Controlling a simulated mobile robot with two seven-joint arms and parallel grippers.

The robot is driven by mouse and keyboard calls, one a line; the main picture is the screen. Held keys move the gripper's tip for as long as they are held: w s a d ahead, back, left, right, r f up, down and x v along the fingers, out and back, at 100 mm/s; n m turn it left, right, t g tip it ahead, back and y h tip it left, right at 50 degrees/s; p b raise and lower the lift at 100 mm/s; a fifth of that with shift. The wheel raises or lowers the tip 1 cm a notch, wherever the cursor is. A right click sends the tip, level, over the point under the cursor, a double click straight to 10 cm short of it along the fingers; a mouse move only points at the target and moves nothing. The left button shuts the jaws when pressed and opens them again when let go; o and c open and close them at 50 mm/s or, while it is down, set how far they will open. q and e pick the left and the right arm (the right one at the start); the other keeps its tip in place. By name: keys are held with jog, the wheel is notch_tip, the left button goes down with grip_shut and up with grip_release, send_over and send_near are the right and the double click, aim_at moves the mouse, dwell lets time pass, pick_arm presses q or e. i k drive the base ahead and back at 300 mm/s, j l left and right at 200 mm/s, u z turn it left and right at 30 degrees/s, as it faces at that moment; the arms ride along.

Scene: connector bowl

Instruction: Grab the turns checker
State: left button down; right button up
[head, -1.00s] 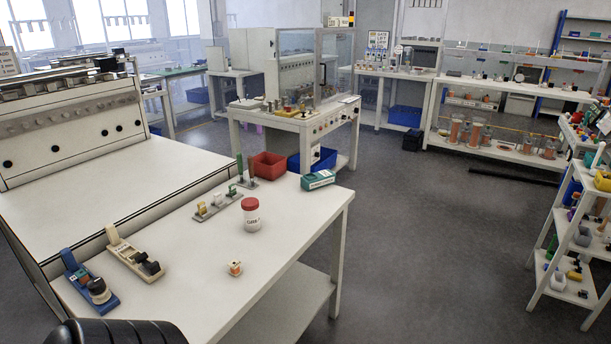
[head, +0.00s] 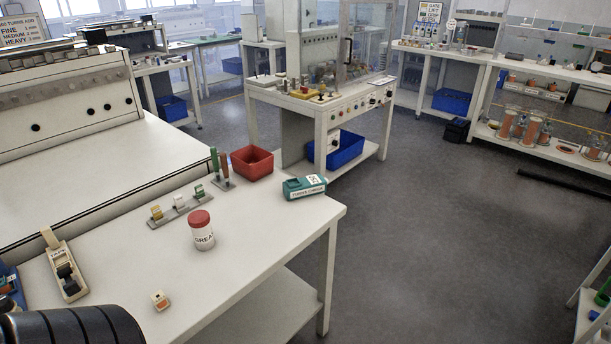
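The turns checker (head: 304,187) is a teal, box-shaped device with a white label reading roughly "TURNS CHECK". It lies near the far right corner of the white table, apart from the other items. A dark ribbed rounded part at the bottom left looks like part of my own arm. Neither of my grippers shows in the head view.
On the white table (head: 246,229) stand a red-capped grease jar (head: 202,231), a small orange-white block (head: 160,300), a rack of spools (head: 178,207), a tape dispenser (head: 64,270) and a red bin (head: 252,162). Open grey floor (head: 440,240) lies to the right.

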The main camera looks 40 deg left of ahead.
aim_at(296, 188)
jog(key=i+l+u, duration=0.1)
jog(key=i+u, duration=0.3)
jog(key=i, duration=0.15)
jog(key=i+l+u, duration=0.35)
jog(key=i, duration=0.15)
jog(key=i+l+u, duration=0.15)
jog(key=i+u, duration=0.15)
jog(key=u, duration=0.15)
jog(key=i+l+u, duration=0.25)
jog(key=u, duration=0.25)
jog(key=i+l+u, duration=0.2)
jog(key=l+u, duration=0.25)
jog(key=i+l+u, duration=0.15)
jog(key=l+u, duration=0.3)
jog(key=i+l+u, duration=0.1)
jog(key=l+u, duration=0.65)
jog(key=i+j, duration=0.05)
jog(key=j, duration=0.05)
